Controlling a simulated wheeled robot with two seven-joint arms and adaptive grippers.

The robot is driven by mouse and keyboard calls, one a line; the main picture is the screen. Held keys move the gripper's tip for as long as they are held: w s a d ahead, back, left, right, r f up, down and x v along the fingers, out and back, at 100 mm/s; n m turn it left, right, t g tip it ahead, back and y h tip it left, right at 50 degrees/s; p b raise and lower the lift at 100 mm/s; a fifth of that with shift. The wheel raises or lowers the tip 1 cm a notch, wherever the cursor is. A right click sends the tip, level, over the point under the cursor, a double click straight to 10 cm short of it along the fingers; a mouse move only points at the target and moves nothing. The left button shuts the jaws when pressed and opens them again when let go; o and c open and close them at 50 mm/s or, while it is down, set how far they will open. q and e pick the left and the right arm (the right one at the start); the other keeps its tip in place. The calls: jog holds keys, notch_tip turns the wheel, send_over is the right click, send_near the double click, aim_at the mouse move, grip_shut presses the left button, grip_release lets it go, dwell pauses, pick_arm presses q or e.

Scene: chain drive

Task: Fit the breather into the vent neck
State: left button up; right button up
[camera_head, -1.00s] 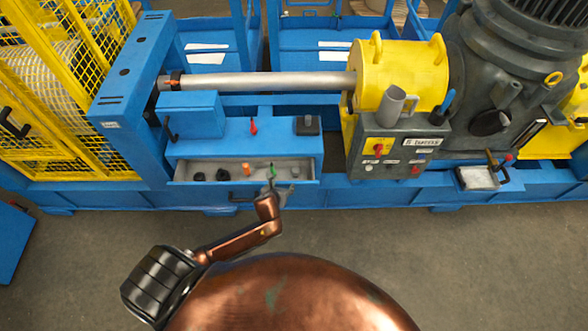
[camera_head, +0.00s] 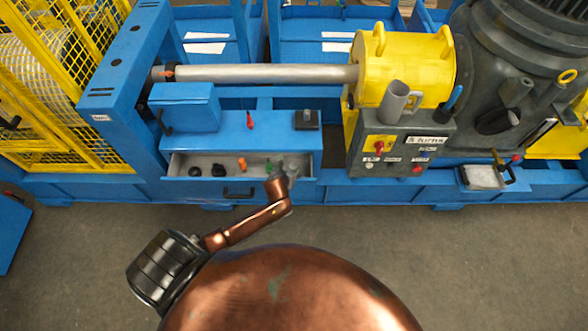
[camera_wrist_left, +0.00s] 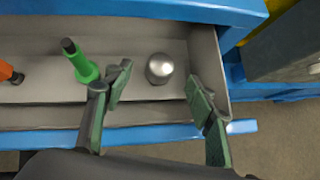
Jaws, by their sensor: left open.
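A small silver domed piece, which looks like the breather (camera_wrist_left: 160,69), stands in the right end of the open drawer. My left gripper (camera_wrist_left: 158,98) is open above the drawer, its two fingers to either side of the domed piece and apart from it. In the head view my left gripper (camera_head: 280,174) is over the drawer's right end and hides the piece. A grey open-topped tube (camera_head: 395,99) stands by the yellow housing, and a grey stub (camera_head: 516,91) sticks out of the dark gear unit. I cannot tell which is the vent neck. My right gripper is not in view.
The drawer (camera_head: 300,165) also holds a green piece (camera_wrist_left: 84,66) beside my left finger, an orange piece (camera_wrist_left: 10,73) and black pieces (camera_head: 207,170). A grey control box (camera_head: 400,145) stands to the right. A tray (camera_head: 482,177) lies farther right.

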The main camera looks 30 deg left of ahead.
aim_at(293, 166)
pick_arm(q)
jog(key=b+x, duration=0.1)
jog(key=x, duration=0.3)
jog(key=shift+d+b, duration=0.1)
jog(key=shift+b, duration=0.2)
jog(key=shift+w+f, duration=0.25)
jog(key=shift+w, duration=0.1)
jog(key=shift+w+f, duration=0.1)
jog(key=shift+c, duration=0.4)
jog(key=c, duration=1.1)
jog(key=shift+c, duration=0.4)
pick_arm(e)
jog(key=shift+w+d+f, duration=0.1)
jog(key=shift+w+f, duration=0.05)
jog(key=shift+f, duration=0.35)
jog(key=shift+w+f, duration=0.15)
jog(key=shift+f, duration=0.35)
pick_arm(q)
jog(key=shift+r, duration=0.2)
